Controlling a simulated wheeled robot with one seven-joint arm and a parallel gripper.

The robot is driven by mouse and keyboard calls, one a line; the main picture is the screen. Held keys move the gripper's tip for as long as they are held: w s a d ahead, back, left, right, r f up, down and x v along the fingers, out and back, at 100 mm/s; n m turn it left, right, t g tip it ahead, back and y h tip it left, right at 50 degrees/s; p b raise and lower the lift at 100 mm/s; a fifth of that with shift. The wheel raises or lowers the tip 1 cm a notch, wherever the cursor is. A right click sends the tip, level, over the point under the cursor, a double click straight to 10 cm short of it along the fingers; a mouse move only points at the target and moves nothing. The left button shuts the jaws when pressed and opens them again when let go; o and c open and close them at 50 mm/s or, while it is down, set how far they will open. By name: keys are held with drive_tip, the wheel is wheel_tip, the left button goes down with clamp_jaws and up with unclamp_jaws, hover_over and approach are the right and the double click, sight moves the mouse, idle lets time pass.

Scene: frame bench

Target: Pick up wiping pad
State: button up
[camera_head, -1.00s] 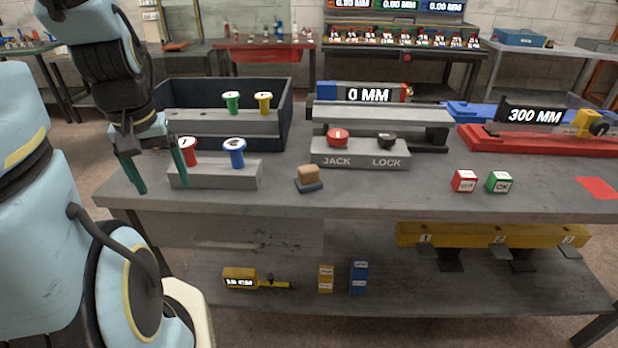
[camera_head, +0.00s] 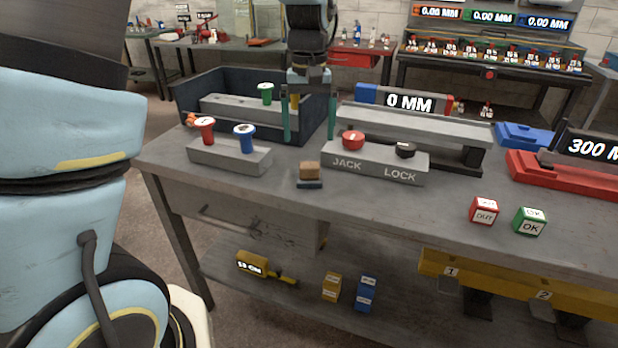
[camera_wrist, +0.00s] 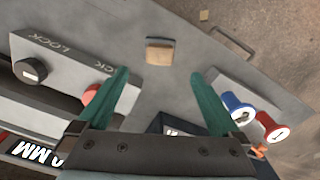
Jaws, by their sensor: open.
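The wiping pad (camera_head: 309,172) is a small block with a tan top and a dark base. It lies on the bench top near the front edge, between the grey peg block and the JACK/LOCK panel. In the wrist view the pad (camera_wrist: 159,52) shows near the top centre, beyond the fingertips. My gripper (camera_head: 308,138) is open and empty, its two green fingers pointing down, above and behind the pad in the head view. In the wrist view the fingers (camera_wrist: 160,75) stand wide apart with the pad between their lines. Nothing is between them.
Left of the pad, a grey block (camera_head: 222,157) holds a red and a blue peg. Right of it is the JACK/LOCK panel (camera_head: 375,164) with red and black knobs. A dark open bin (camera_head: 190,99) stands behind. Red and green cubes (camera_head: 484,210) sit further right.

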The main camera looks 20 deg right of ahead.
sight(309, 164)
wheel_tip(309, 164, down, 5)
drive_tip(key=shift+r+p, duration=0.15)
drive_tip(key=shift+p, duration=0.15)
drive_tip(key=shift+s+f+p, duration=0.15)
drive_tip(key=shift+f+p, duration=0.7)
drive_tip(key=shift+f, duration=1.95)
drive_tip(key=c, duration=1.5)
wheel_tip(309, 164, up, 10)
drive_tip(key=shift+r+b, duration=0.1)
drive_tip(key=shift+b, duration=0.8)
